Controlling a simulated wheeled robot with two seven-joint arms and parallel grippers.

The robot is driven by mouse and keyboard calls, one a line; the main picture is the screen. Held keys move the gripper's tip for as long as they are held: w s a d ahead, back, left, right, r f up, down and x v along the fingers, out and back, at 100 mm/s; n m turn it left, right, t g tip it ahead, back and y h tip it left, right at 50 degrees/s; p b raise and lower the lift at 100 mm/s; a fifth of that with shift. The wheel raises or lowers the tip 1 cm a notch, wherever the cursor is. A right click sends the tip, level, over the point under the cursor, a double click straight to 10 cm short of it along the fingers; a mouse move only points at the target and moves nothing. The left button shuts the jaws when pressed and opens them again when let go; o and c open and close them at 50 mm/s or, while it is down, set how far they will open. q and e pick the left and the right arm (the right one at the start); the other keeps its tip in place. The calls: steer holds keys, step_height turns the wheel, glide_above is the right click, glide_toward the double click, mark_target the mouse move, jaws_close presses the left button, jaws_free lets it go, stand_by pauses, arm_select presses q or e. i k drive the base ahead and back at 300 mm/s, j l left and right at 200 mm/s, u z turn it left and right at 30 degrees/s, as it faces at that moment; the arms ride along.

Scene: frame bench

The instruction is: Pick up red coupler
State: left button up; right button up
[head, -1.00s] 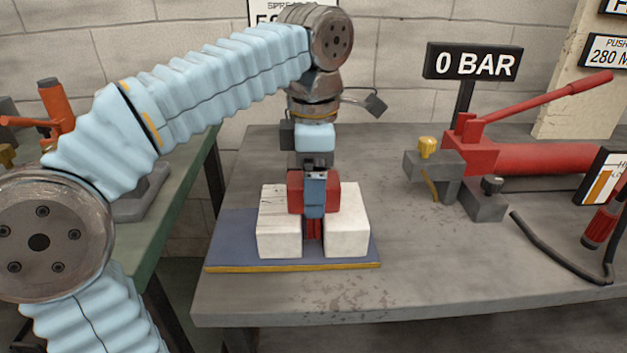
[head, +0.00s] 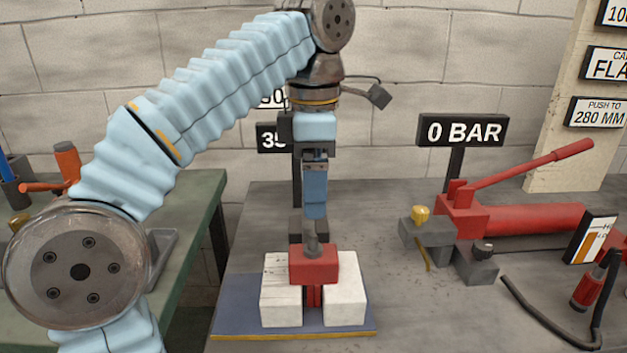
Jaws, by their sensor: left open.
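A red cylinder with dark ends (head: 588,288), which looks like the red coupler, is at the right edge of the bench, joined to a black hose. My left gripper (head: 315,212) points down, well to the left of it, above a red block (head: 313,264) with a dark grey knob on top. The gripper is open and holds nothing that I can see; its fingers overlap from this side. The red block sits between two white blocks (head: 281,300) on a blue mat (head: 240,313). My right gripper is out of view.
A red hand pump (head: 520,220) with a raised lever stands on the grey bench behind the red cylinder. A grey block with a yellow cap (head: 420,216) is beside it. The black hose (head: 540,320) loops across the front right. The bench between mat and pump is clear.

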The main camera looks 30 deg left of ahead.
mark_target(590, 286)
steer(key=k+l, duration=0.8)
steer(key=k, duration=0.05)
